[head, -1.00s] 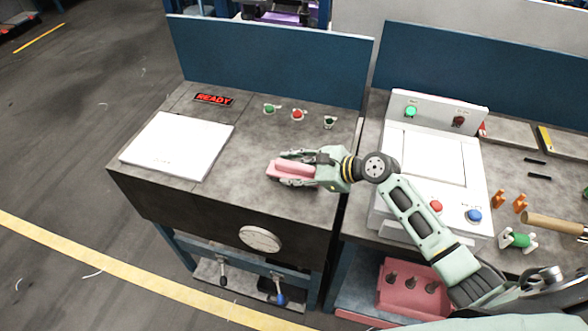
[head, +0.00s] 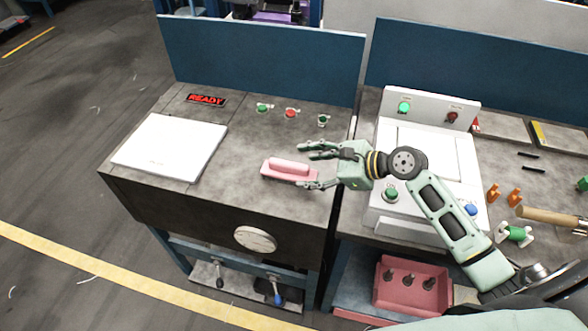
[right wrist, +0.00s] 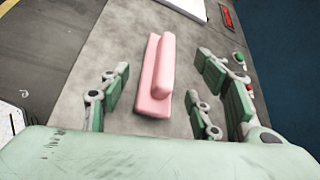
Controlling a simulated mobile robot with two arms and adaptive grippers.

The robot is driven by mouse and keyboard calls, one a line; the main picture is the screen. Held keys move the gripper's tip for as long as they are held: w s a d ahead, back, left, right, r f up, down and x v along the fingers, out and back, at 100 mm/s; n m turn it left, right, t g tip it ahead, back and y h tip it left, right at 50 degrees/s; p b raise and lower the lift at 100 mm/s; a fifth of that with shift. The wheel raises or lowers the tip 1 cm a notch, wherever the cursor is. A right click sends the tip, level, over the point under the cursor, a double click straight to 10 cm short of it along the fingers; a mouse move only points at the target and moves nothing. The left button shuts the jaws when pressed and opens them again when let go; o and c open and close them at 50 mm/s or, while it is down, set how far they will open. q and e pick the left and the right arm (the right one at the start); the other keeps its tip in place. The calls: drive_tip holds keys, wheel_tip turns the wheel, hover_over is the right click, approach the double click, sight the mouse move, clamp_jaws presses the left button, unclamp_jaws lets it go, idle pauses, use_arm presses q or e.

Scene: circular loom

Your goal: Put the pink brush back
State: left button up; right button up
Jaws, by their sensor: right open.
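The pink brush (head: 288,169) lies on the grey top of the left workbench (head: 235,175), right of the white panel. In the right wrist view the brush (right wrist: 155,75) lies ahead of the spread fingers, with bare bench around it. My right gripper (head: 318,166) is open, just to the right of the brush, its fingers reaching towards the brush's right end. The right wrist view shows the fingers (right wrist: 160,100) apart with nothing held between them. My left gripper does not show in any view.
A white panel (head: 170,146) lies on the bench's left part, with a READY sign (head: 206,99) behind it. Small green and red buttons (head: 291,113) stand near the back. A white control box (head: 430,150) is to the right. A pink tray (head: 413,287) sits below.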

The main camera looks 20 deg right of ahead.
drive_tip(key=v, duration=0.5)
drive_tip(key=shift+a, duration=0.1)
idle(0.4)
